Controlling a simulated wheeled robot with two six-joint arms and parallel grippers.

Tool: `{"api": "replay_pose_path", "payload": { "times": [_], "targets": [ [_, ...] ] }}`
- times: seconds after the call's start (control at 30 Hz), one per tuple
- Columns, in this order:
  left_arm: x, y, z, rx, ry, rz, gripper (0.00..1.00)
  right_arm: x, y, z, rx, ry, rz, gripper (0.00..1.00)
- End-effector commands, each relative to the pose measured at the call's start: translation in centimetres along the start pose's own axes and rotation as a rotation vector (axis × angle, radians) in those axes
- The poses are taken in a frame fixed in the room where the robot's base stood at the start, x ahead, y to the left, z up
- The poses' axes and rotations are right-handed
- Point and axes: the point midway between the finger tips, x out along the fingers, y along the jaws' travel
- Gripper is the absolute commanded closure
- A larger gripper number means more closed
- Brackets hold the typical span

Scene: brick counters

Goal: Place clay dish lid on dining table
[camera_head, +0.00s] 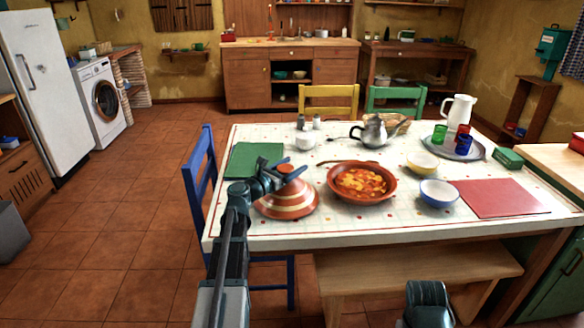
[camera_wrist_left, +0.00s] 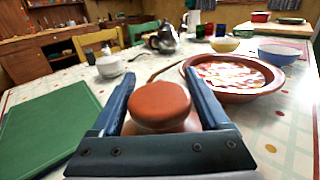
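The clay dish lid (camera_head: 287,203) is a terracotta cone with cream stripes, at the near left of the dining table (camera_head: 330,228). It looks upright and on or just above the tabletop; I cannot tell if it touches. My left gripper (camera_head: 283,172) is over its top. In the left wrist view, the two fingers (camera_wrist_left: 161,92) lie against both sides of the lid's round brown knob (camera_wrist_left: 160,103), with no clear gap. The lid's lower part is mostly hidden there. My right gripper is not in view.
A clay dish of food (camera_head: 361,183) stands right of the lid. A green placemat (camera_head: 253,158) lies behind left, a blue bowl (camera_head: 439,193) and red placemat (camera_head: 500,198) to the right. A blue chair (camera_head: 197,175) is at the left edge, a bench (camera_head: 420,268) in front.

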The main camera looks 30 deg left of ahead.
Motion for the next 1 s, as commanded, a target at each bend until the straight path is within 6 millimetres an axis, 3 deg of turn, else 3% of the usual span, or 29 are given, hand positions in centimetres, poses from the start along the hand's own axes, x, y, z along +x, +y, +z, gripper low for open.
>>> {"api": "replay_pose_path", "payload": {
  "times": [0.03, 0.1, 0.43, 0.8, 1.0],
  "targets": [
    [0.0, 0.0, 0.0, 0.000, 0.000, 0.000, 0.10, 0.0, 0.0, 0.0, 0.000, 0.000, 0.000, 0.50],
    [0.0, 0.0, 0.0, 0.000, 0.000, 0.000, 0.00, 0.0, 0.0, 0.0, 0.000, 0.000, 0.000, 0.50],
    [-0.2, 0.0, 0.5, 0.000, 0.000, 0.001, 0.00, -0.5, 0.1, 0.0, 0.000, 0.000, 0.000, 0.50],
    [-7.5, -0.1, 0.3, 0.000, 0.000, 0.003, 0.00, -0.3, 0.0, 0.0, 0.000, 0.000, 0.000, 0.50],
    [-10.6, -0.1, 0.3, 0.000, 0.000, 0.003, 0.00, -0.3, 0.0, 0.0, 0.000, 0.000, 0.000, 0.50]
  ]
}}
